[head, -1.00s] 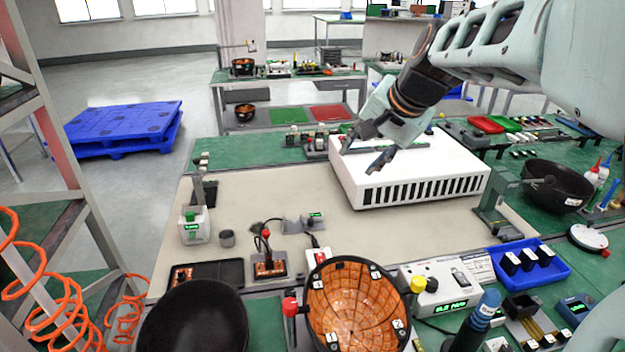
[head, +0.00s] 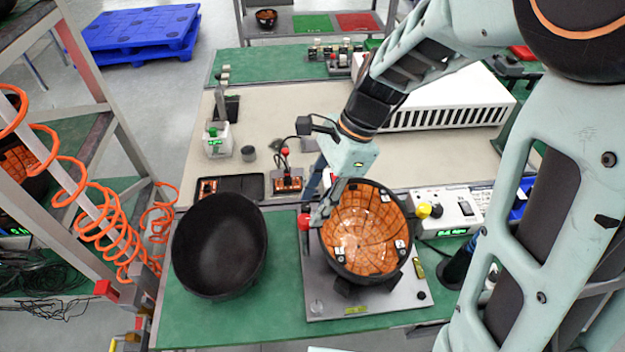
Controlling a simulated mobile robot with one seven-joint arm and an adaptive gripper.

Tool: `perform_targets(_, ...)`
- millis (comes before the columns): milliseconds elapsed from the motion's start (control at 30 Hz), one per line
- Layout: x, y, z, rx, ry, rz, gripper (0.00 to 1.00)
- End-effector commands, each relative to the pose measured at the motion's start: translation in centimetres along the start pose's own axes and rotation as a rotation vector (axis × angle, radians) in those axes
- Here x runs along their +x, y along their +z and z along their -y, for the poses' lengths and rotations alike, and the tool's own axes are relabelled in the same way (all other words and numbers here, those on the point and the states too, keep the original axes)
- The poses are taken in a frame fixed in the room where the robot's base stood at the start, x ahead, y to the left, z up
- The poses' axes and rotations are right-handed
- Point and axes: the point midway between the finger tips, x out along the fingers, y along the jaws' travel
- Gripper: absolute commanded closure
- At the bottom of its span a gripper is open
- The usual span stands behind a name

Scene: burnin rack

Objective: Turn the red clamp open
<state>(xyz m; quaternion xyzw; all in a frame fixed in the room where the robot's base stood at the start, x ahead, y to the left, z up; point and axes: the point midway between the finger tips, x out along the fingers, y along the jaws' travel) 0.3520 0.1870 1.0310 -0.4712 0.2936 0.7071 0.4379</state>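The red clamp (head: 304,223) shows as a red knob at the left rim of the orange-lined bowl (head: 365,235), which sits tilted on a grey fixture plate (head: 385,298). The clamp's lower part is hard to make out.
An empty black bowl (head: 219,245) stands left of the fixture on the green mat. A white box with a green display (head: 450,212) is to the right. A white vented unit (head: 450,100) stands behind. An orange coiled hose (head: 100,220) hangs at the left rack.

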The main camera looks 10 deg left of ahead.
Motion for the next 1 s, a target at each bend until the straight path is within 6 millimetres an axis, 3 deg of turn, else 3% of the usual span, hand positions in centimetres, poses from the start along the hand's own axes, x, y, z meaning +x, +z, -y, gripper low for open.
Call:
perform_targets(233, 3.4, 0.0, 0.0, -0.001, 0.001, 0.000, 0.61)
perform_targets(633, 4.0, 0.0, 0.1, -0.002, -0.002, -0.001, 0.63)
perform_targets(1000, 4.0, 0.0, 0.1, -0.002, -0.002, -0.001, 1.00)
